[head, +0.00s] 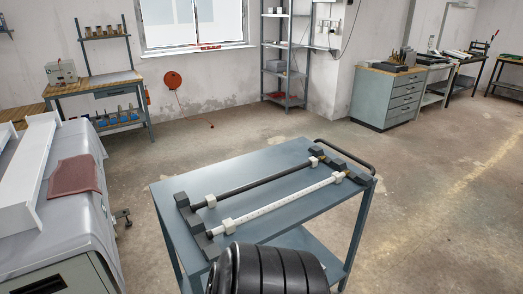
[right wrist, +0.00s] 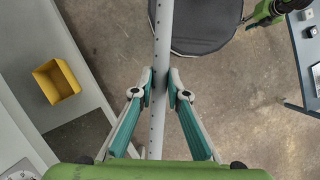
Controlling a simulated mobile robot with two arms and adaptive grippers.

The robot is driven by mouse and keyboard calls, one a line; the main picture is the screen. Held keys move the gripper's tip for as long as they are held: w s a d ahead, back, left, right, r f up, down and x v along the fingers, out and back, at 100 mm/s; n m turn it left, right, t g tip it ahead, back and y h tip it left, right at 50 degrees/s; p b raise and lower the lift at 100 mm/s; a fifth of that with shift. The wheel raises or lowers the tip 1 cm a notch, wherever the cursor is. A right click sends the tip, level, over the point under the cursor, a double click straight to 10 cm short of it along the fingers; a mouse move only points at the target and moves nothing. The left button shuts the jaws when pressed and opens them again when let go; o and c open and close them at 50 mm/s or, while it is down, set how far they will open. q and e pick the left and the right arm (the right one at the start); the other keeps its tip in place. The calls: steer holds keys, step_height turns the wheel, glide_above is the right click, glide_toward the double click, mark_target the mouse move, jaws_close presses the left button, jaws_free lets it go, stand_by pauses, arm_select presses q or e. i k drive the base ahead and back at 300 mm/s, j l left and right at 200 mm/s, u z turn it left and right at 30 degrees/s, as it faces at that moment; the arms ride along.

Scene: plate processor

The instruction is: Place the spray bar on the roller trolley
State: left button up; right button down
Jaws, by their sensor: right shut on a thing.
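My right gripper (right wrist: 160,85) is shut on a pale grey spray bar (right wrist: 163,40) with a row of small holes. The bar runs lengthwise between the fingers in the right wrist view, above the floor; its far end is out of frame. The blue-grey roller trolley (head: 290,157) stands in the lower middle of the head view. A black bar (head: 255,183) and a white dotted bar (head: 280,207) lie in blocks on its top. A trolley-like edge (right wrist: 294,50) shows at the right wrist view's right side. A green arm part, probably my left, is cut off at the top right; its fingers are unclear.
A grey machine (head: 75,240) with a brown cloth (head: 75,175) stands left of the trolley. A yellow bin (right wrist: 57,82) lies at left in the right wrist view. A workbench (head: 100,85), shelf and drawer cabinet (head: 385,100) stand behind. Floor around the trolley is clear.

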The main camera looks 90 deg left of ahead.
mark_target(250, 169)
steer(key=u, duration=1.7)
steer(key=i+l+u, duration=0.1)
steer(key=u, duration=0.3)
steer(key=l+u, duration=0.1)
steer(key=u, duration=0.35)
steer(key=i+l+u, duration=0.1)
steer(key=u, duration=0.3)
steer(key=l+u, duration=0.25)
steer(key=u, duration=0.2)
steer(key=l+u, duration=0.6)
steer(key=u, duration=0.2)
steer(key=k+l+u, duration=0.15)
steer(key=l+u, duration=0.15)
steer(key=u, duration=0.15)
steer(key=k+l+u, duration=0.25)
steer(key=l, duration=0.2)
steer(key=k+l+u, duration=0.3)
steer(key=l, duration=0.1)
